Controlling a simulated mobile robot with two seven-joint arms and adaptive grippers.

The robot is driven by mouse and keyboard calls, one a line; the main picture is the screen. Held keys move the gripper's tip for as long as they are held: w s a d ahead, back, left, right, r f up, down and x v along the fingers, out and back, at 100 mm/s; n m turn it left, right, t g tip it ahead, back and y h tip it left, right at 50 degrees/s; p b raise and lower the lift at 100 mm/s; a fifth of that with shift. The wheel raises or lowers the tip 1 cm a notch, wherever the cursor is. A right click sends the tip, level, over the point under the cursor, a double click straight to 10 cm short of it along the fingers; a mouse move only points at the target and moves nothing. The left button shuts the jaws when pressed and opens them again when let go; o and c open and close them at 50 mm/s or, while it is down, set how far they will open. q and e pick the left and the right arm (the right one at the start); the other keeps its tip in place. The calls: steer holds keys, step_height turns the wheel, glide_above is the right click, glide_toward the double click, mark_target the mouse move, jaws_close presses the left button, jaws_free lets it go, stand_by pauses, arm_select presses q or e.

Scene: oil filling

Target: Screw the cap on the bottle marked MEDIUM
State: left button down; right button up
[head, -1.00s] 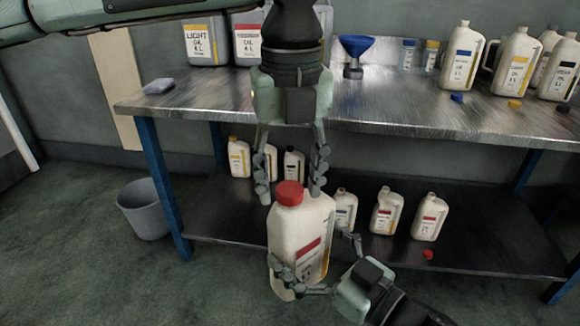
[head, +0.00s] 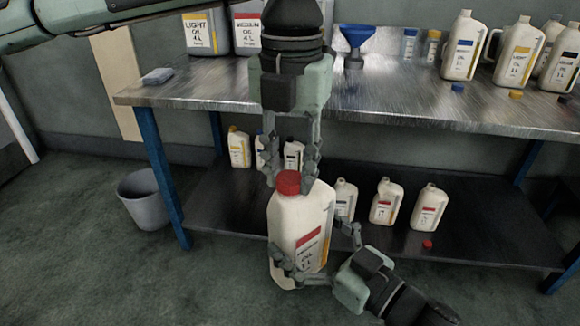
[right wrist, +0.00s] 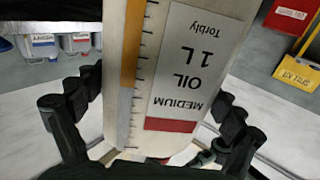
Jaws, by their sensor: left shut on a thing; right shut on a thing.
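A cream bottle (head: 300,225) with a red label stripe is held upright in front of the bench in the head view. Its label (right wrist: 190,75) reads MEDIUM OIL 1 L in the right wrist view, upside down there. The red cap (head: 288,183) sits at the top of its neck. My left gripper (head: 290,178) points down from above, its fingers shut on the red cap. My right gripper (head: 312,272) is shut around the lower part of the bottle; its fingers (right wrist: 150,125) flank the bottle in the right wrist view. The neck under the cap is hidden.
A metal bench (head: 400,100) stands behind, with a blue funnel (head: 356,40), bottles and loose caps on it. Its lower shelf (head: 390,245) holds several small bottles and a loose red cap (head: 428,244). A grey bin (head: 145,205) stands on the floor at left.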

arm_select(q)
steer(key=m, duration=2.1)
steer(key=c, duration=1.1)
jaws_free()
steer(key=shift+o, duration=0.2)
steer(key=shift+r, duration=0.1)
step_height(320, 180, up, 12)
